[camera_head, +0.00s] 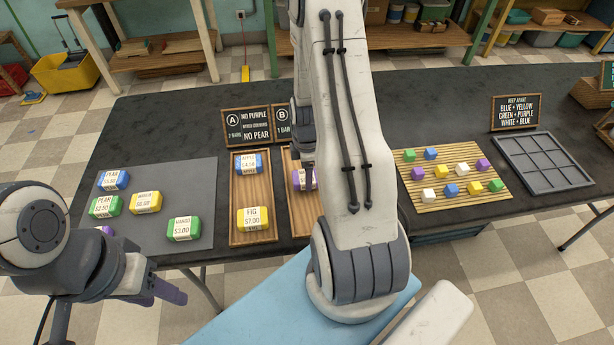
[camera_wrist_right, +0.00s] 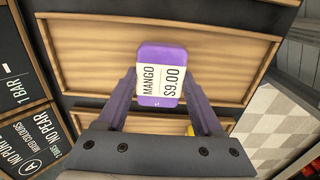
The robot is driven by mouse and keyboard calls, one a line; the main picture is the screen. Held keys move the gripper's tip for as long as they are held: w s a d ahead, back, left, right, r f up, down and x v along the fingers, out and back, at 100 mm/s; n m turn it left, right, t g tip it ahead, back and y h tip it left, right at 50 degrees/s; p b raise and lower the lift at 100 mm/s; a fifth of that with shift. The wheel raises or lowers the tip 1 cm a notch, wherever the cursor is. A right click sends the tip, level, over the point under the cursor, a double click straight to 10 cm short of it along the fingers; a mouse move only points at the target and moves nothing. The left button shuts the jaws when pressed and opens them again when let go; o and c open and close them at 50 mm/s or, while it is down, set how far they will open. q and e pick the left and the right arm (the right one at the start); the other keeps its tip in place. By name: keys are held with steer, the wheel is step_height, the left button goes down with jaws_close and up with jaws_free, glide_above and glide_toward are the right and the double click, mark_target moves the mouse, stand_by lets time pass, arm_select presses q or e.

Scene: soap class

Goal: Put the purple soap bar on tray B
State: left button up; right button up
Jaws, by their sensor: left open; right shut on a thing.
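The purple soap bar (camera_head: 299,181) is labelled mango $9.00 in the right wrist view (camera_wrist_right: 175,54). My right gripper (camera_wrist_right: 160,85) is shut on it, with a finger on each side. The bar is over wooden tray B (camera_wrist_right: 95,55); whether it touches the tray floor I cannot tell. In the head view, my right arm hides much of tray B (camera_head: 301,222). My left gripper (camera_head: 170,291) is open and empty near the table's front left edge.
Tray A (camera_head: 251,201), left of tray B, holds a blue bar and a yellow bar. A grey mat (camera_head: 157,205) holds several bars, including a partly hidden purple one. Signs (camera_head: 247,125) stand behind the trays. A slatted board (camera_head: 441,201) with coloured cubes and a grey grid tray (camera_head: 543,160) are at right.

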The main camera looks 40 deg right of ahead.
steer(key=shift+f, duration=0.8)
steer(key=shift+f, duration=0.2)
steer(key=o, duration=1.5)
steer(key=shift+c, duration=0.2)
steer(key=shift+r, duration=0.1)
